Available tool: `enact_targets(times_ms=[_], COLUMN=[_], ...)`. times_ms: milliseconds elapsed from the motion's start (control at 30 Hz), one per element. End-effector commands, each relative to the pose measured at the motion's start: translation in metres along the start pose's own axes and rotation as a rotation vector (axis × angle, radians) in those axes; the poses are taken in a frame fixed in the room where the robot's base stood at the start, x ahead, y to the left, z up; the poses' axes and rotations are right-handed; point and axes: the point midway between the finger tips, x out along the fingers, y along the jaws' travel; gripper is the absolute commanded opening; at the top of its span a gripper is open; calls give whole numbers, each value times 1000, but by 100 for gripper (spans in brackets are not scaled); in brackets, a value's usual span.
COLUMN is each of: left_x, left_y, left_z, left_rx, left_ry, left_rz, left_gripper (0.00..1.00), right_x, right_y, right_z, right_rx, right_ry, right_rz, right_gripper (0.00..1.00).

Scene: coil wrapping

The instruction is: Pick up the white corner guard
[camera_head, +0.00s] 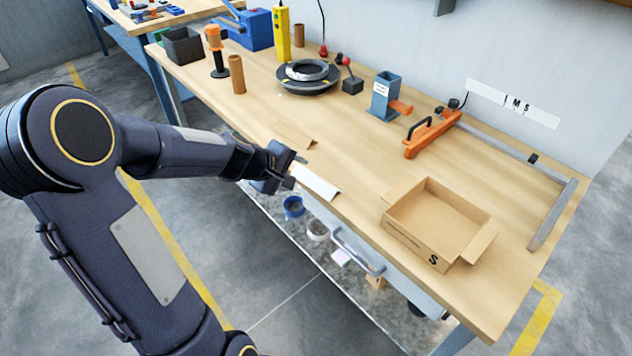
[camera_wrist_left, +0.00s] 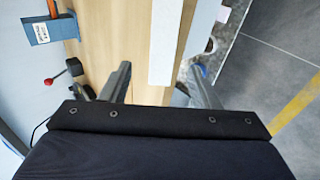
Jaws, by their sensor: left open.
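The white corner guard (camera_head: 316,182) lies along the front edge of the wooden workbench. My left gripper (camera_head: 292,171) is at the guard's left end, open and empty. In the left wrist view the guard shows as a long white strip (camera_wrist_left: 164,42), and its near end lies between the two spread fingers of my left gripper (camera_wrist_left: 160,78). I cannot tell whether a finger touches it. My right gripper is not in view.
An open cardboard box (camera_head: 435,222) stands at the right of the workbench (camera_head: 345,155). A round dark turntable with a grey coil (camera_head: 307,74), a blue post (camera_head: 384,97) and an orange tool (camera_head: 431,133) stand further back. A brown scrap (camera_head: 312,144) lies nearby.

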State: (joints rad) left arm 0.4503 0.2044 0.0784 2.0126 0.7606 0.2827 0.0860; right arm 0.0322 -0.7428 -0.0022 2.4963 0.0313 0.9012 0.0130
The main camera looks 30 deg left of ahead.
Motion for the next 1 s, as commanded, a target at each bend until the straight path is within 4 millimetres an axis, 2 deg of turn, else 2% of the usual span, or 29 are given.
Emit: enact_targets(times_ms=[100, 233, 567, 900, 1000], left_x=[21, 36, 42, 42, 42], left_y=[-5, -4, -3, -3, -3], left_z=[-1, -1, -1, -1, -1], left_rx=[-2, 1, 1, 2, 2], left_ry=[-4, -3, -2, -2, -2], left_rz=[-3, -1, 0, 0, 0], left_gripper=[56, 56, 54, 10, 8], right_x=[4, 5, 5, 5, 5], right_y=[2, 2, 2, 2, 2], right_z=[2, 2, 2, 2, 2], right_rx=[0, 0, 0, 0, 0], right_ry=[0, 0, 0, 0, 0], right_rz=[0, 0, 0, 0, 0], right_gripper=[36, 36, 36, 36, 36])
